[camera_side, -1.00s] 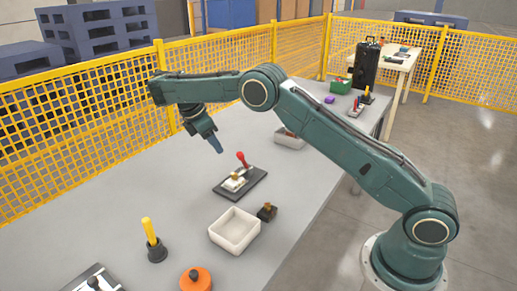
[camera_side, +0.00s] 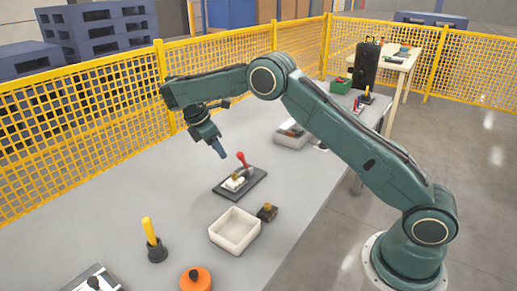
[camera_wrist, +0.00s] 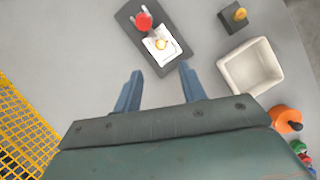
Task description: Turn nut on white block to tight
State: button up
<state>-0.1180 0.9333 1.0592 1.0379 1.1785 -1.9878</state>
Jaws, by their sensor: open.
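The white block (camera_side: 235,184) sits on a dark base plate (camera_side: 254,189) on the grey table. A brass-coloured nut (camera_side: 238,176) is on top of the white block; it also shows in the wrist view (camera_wrist: 161,44). A red-knobbed lever (camera_side: 241,157) stands on the same plate behind the block. My gripper (camera_side: 221,154) is above the table, behind and left of the plate, tilted downward. In the wrist view its two blue fingers (camera_wrist: 158,82) are apart with nothing between them, and the nut lies beyond the fingertips. Nothing touches the nut.
A white open bin (camera_side: 234,232) and a small dark block with a brass top (camera_side: 267,212) are near the plate. A yellow-handled tool in a black holder (camera_side: 157,252) and an orange round part (camera_side: 195,280) stand in front. Yellow mesh fencing (camera_side: 90,140) borders the table's back.

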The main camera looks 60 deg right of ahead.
aim_at(234, 174)
jog(key=shift+x, duration=5.65)
jog(key=shift+a, duration=0.1)
jog(key=shift+c, duration=0.4)
grip_shut()
jog(key=shift+w+m, duration=0.1)
jog(key=shift+m, duration=0.3)
jog(key=m+g+y, duration=0.1)
jog(key=m, duration=0.3)
jog(key=shift+w, duration=0.1)
jog(key=m, duration=0.2)
jog(key=m+y, duration=0.1)
jog(key=m+g+y, duration=0.1)
jog(key=m, duration=0.1)
jog(key=shift+w+d+m, duration=0.1)
jog(key=shift+d+m, duration=0.2)
jog(key=shift+d, duration=0.05)
